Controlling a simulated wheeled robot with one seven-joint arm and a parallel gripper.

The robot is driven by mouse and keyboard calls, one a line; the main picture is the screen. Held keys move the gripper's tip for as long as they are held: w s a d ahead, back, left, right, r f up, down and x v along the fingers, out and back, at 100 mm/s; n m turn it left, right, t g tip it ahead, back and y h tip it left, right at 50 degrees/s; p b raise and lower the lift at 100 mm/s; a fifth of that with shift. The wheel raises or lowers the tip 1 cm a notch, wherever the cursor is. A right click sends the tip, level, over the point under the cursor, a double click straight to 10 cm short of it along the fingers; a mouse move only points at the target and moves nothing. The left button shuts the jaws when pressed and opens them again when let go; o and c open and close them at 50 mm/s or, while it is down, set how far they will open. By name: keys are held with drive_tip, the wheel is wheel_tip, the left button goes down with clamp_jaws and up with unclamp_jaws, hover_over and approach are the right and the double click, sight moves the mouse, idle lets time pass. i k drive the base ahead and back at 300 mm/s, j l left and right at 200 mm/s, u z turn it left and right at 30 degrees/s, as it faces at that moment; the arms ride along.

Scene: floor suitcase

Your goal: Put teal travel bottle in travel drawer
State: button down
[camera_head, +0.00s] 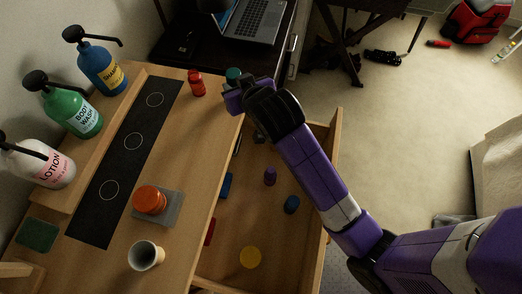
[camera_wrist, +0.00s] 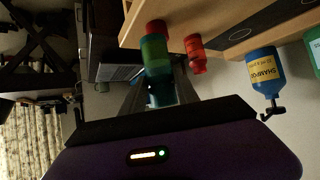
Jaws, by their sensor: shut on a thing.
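The teal travel bottle (camera_wrist: 156,62) with a red cap is between the fingers of my gripper (camera_wrist: 158,88) in the wrist view. My gripper (camera_head: 237,92) is shut on it near the far right corner of the tabletop. In the head view only a small teal part of the bottle (camera_head: 233,74) shows past the gripper; the rest is hidden. The travel drawer (camera_head: 226,268) is pulled open below the table's right edge. My arm covers part of its far end and right side.
The drawer holds a purple item (camera_head: 270,176), a blue one (camera_head: 291,204), a yellow disc (camera_head: 250,257) and others. A red bottle (camera_head: 196,84) stands on the tabletop (camera_head: 185,160) left of my gripper. Pump bottles stand at left; an orange jar (camera_head: 149,199) and cup (camera_head: 146,255) stand nearer.

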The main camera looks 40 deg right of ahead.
sight(282, 247)
drive_tip(key=k+j+z, duration=0.35)
drive_tip(key=k+j, duration=0.25)
drive_tip(key=j, duration=0.2)
drive_tip(key=k+j+z, duration=0.35)
drive_tip(key=k+j, duration=0.3)
